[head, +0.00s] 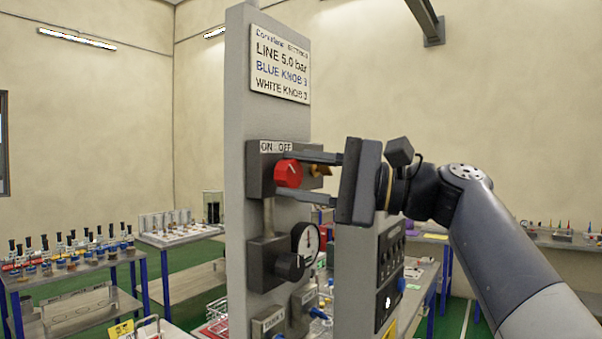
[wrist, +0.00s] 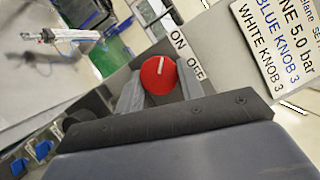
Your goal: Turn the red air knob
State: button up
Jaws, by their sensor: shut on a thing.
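The red air knob (head: 288,173) sits on a dark valve block (head: 262,152) high on a grey column, under an ON/OFF label. A white line marks its face. My gripper (head: 298,178) reaches in from the right, with one finger above the knob and one below it. In the wrist view the red knob (wrist: 158,75) lies between the two grey fingers (wrist: 159,88), which are shut on it. The white mark points up and slightly right there, roughly towards the ON side of the label (wrist: 180,44). The inner finger contact is partly hidden.
A sign (head: 280,65) reading LINE 5.0 bar, BLUE KNOB 3, WHITE KNOB 3 hangs above. A panel (head: 390,265) stands right of the column. Tables with bottles (head: 70,250) stand at left.

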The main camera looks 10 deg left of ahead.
dwell(0.3)
jog(key=o, duration=1)
jog(key=d, duration=0.3)
jog(key=d+f+b, duration=0.1)
jog(key=d, duration=0.3)
jog(key=d+b, duration=0.1)
jog(key=d, duration=0.2)
jog(key=shift+s+d+f, duration=0.1)
jog(key=shift+d+f, duration=0.05)
jog(key=shift+d, duration=0.25)
jog(key=shift+a, duration=0.1)
jog(key=a, duration=0.3)
jog(key=a+r+p, duration=0.1)
jog(key=a, duration=0.3)
jog(key=a+p, duration=0.1)
jog(key=a, duration=0.2)
jog(key=shift+a+r, duration=0.15)
jog(key=shift+a, duration=0.2)
jog(key=shift+d, duration=0.1)
